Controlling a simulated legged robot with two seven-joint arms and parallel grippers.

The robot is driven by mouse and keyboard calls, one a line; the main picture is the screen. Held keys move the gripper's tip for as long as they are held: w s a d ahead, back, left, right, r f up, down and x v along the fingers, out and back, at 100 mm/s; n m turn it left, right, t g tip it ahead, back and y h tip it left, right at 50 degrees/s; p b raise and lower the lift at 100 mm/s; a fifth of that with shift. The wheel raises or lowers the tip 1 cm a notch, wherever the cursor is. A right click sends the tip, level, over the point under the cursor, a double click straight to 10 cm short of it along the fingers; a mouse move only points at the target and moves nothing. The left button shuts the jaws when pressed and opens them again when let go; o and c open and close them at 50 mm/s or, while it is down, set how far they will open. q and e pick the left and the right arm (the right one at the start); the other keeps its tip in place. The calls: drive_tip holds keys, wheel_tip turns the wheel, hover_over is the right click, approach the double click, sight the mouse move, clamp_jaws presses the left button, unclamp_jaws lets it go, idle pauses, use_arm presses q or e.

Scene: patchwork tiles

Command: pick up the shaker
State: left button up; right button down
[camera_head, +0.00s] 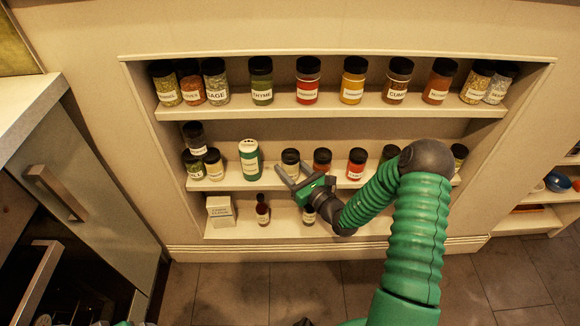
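A green cylindrical shaker (250,161) with a white lid and white label stands upright on the middle shelf, left of centre. My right gripper (292,174) reaches in from the right in front of the middle shelf. Its fingers are spread and point toward the shelf, just right of the green shaker and apart from it. A dark-lidded jar (290,158) stands behind the fingertips, partly covered by them; I see no grip on it. My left gripper is not in view.
Spice jars (308,80) line the top shelf. More jars (357,163) stand on the middle shelf, some behind my arm. The bottom shelf holds a white box (220,211) and small bottles (262,210). A cabinet with handles (43,178) stands at left.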

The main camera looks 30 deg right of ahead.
sight(295, 165)
drive_tip(key=r+p, duration=0.1)
drive_tip(key=r, duration=0.1)
drive_tip(key=r+p, duration=0.2)
drive_tip(key=shift+s+a, duration=0.15)
drive_tip(key=shift+s, duration=0.05)
drive_tip(key=s+a+r+p, duration=0.1)
drive_tip(key=s+a+p, duration=0.4)
drive_tip(key=s, duration=0.8)
drive_tip(key=a, duration=0.2)
drive_tip(key=shift+s+a, duration=0.25)
drive_tip(key=shift+a, duration=0.1)
